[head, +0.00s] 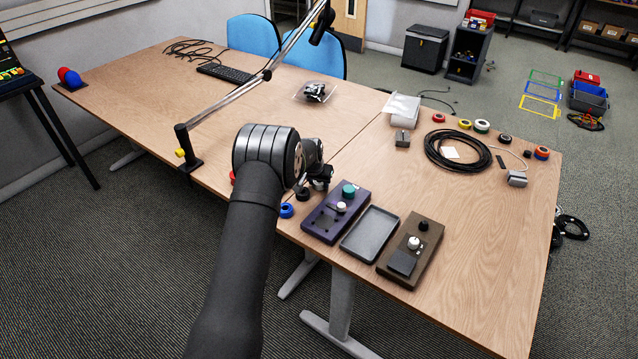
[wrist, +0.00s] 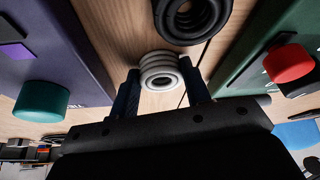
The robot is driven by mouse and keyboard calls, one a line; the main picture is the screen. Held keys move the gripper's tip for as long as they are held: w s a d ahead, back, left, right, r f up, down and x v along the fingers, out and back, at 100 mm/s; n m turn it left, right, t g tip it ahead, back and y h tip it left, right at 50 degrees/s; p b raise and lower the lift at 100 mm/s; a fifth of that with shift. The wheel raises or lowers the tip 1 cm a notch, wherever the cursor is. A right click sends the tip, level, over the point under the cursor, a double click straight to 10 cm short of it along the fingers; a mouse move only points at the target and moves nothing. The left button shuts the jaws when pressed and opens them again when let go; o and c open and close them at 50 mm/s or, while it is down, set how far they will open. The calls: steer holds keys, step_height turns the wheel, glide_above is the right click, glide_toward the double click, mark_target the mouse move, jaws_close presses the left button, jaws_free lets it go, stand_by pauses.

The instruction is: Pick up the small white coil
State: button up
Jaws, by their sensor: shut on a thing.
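The small white coil (wrist: 158,62), a short stack of white rings, sits between the two fingers of my gripper (wrist: 160,76) in the wrist view. The fingers are shut on it from both sides. Wood tabletop shows close around it; I cannot tell whether the coil still touches the table. In the head view my gripper (head: 319,180) is a small dark shape near the table's front edge. The white coil cannot be made out there.
A black coil (wrist: 192,17) lies close beside the white one. A purple box (wrist: 50,55) with a teal knob and a green box (wrist: 270,50) with a red knob flank my gripper. A blue coil (head: 287,210) and a grey tray (head: 370,233) are nearby.

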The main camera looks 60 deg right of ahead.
steer(key=shift+r, duration=0.15)
step_height(320, 180, up, 4)
steer(key=shift+s+r, duration=0.1)
steer(key=shift+r, duration=0.1)
steer(key=s+r, duration=0.2)
steer(key=s, duration=0.1)
steer(key=s+r, duration=0.2)
steer(key=s, duration=0.2)
steer(key=s+a+r, duration=0.1)
steer(key=s+r, duration=0.1)
steer(key=s, duration=0.2)
steer(key=shift+s+r, duration=0.2)
steer(key=shift+s, duration=0.05)
steer(key=shift+a, duration=0.1)
steer(key=shift+s+a+f, duration=0.1)
steer(key=shift+a+f, duration=0.6)
steer(key=shift+a, duration=1.5)
steer(key=shift+s+a+f, duration=0.1)
steer(key=shift+a+f, duration=0.55)
steer(key=shift+a, duration=1.6)
steer(key=shift+a+f, duration=0.7)
steer(key=shift+a, duration=1.5)
steer(key=shift+f, duration=0.7)
steer(key=shift+f, duration=0.4)
steer(key=shift+f, duration=0.25)
